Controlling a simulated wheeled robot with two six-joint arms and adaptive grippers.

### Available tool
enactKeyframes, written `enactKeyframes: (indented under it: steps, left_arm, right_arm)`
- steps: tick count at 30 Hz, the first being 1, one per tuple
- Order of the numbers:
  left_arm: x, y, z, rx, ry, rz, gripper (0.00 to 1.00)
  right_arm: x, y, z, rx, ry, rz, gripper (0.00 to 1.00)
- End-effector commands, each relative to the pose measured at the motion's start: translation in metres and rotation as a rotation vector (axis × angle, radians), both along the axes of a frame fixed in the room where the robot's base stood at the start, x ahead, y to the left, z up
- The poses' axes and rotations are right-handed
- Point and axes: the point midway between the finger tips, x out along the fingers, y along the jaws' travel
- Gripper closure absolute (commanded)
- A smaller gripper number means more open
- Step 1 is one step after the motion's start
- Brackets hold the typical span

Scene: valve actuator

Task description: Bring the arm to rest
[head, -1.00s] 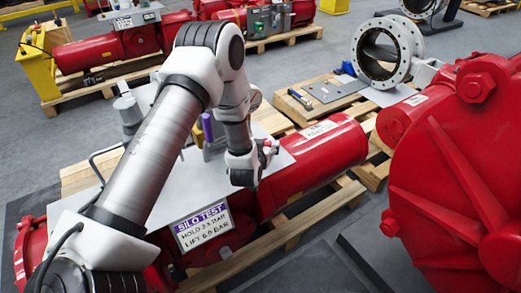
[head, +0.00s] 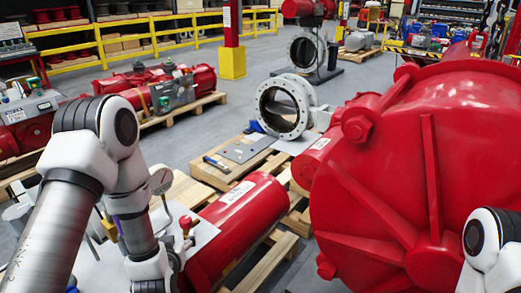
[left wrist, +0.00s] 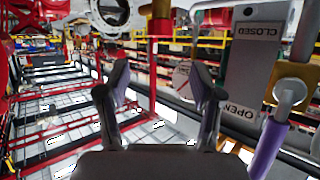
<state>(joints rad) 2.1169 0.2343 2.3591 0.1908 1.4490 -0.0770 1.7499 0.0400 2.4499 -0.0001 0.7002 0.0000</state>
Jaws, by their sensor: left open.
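My left arm (head: 125,190) comes in from the left of the head view, bent at the elbow, with its forearm reaching down towards the pale plate (head: 205,238) beside the red actuator cylinder (head: 240,222). The left gripper is mostly hidden behind its wrist there. In the left wrist view the left gripper (left wrist: 160,85) has its two fingers spread, with nothing held between them. A grey plate marked CLOSED and OPEN (left wrist: 252,75) and a purple handle (left wrist: 268,150) stand to the right of the fingers, apart from them. The right gripper is out of view; a link of my right arm (head: 492,245) shows at lower right.
A large red ribbed housing (head: 430,170) fills the right side. A small red knob (head: 186,222) stands close to my left wrist. A white flanged ring (head: 284,105) and a pallet with a grey plate (head: 240,151) lie beyond. Open grey floor (head: 195,135) shows behind.

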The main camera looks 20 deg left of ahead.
Motion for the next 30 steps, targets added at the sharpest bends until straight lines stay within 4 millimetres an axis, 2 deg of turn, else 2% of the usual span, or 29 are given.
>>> enactKeyframes:
  steps: [2, 4, 7, 9, 11, 12, 15, 18, 20, 30]
  left_arm:
    - [-0.004, -0.001, -0.008, 0.002, 0.018, -0.002, 0.34]
    - [-0.014, -0.006, -0.030, 0.009, 0.069, -0.018, 0.34]
    - [-0.048, -0.026, -0.082, 0.012, 0.217, -0.084, 0.34]
    - [-0.085, -0.046, -0.125, -0.020, 0.384, -0.144, 0.34]
    - [-0.123, -0.063, -0.158, -0.061, 0.547, -0.193, 0.34]
    - [-0.151, -0.073, -0.175, -0.088, 0.655, -0.222, 0.34]
    - [-0.214, -0.092, -0.201, -0.156, 0.908, -0.275, 0.34]
    - [-0.255, -0.101, -0.205, -0.214, 1.089, -0.293, 0.34]
    - [-0.266, -0.103, -0.206, -0.231, 1.142, -0.292, 0.34]
    - [-0.270, -0.103, -0.206, -0.239, 1.161, -0.284, 0.34]
  right_arm:
    - [0.000, 0.000, 0.000, 0.000, 0.000, 0.000, 0.60]
    - [0.000, 0.000, 0.000, 0.000, 0.000, 0.000, 0.60]
    - [0.000, 0.000, 0.000, 0.000, 0.000, 0.000, 0.60]
    - [0.000, 0.000, 0.000, 0.000, 0.000, 0.000, 0.60]
    - [0.000, 0.000, 0.000, 0.000, 0.000, 0.000, 0.60]
    - [0.000, 0.000, 0.000, 0.000, 0.000, 0.000, 0.60]
    - [0.000, 0.000, 0.000, 0.000, 0.000, 0.000, 0.60]
    - [0.000, 0.000, 0.000, 0.000, 0.000, 0.000, 0.60]
    - [0.000, 0.000, 0.000, 0.000, 0.000, 0.000, 0.60]
    - [0.000, 0.000, 0.000, 0.000, 0.000, 0.000, 0.60]
